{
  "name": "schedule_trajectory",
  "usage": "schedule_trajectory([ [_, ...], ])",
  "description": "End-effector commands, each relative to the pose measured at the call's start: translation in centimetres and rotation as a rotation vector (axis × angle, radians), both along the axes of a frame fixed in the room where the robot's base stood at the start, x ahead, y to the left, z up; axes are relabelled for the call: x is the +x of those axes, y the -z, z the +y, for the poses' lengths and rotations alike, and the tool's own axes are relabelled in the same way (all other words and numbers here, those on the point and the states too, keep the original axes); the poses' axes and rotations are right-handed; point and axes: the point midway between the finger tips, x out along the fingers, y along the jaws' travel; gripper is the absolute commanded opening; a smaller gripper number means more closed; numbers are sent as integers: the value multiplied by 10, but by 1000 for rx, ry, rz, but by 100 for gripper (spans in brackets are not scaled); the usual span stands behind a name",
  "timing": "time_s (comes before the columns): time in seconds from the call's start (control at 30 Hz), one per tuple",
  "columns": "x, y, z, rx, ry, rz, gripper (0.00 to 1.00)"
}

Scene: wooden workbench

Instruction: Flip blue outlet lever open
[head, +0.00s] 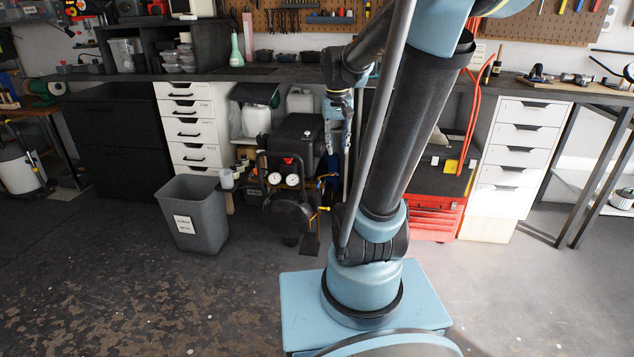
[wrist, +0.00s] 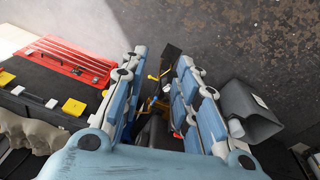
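The black air compressor (head: 290,175) with two round gauges (head: 283,179) and a red knob stands under the bench. A yellow-handled part (head: 324,209) sticks out at its lower right. Dark compressor parts and a yellow part (wrist: 154,76) show in the gap beyond the fingers. In the head view my gripper (head: 337,125) hangs just right of the compressor, partly behind my arm.
A grey bin (head: 195,214) stands left of the compressor. A red tool chest (head: 436,212) is on the right, partly behind my arm. White drawer units (head: 190,125) flank the space under the bench top (head: 270,75). The floor in front is clear.

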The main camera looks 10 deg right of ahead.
Motion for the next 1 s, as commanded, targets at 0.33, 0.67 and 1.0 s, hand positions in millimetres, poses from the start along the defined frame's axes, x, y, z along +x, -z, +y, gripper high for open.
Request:
schedule_trajectory([
  [0.33,104,-6,4,-23,50,35,28],
  [0.67,201,16,10,-46,100,65,28],
  [1.0,295,64,19,-74,153,96,28],
])
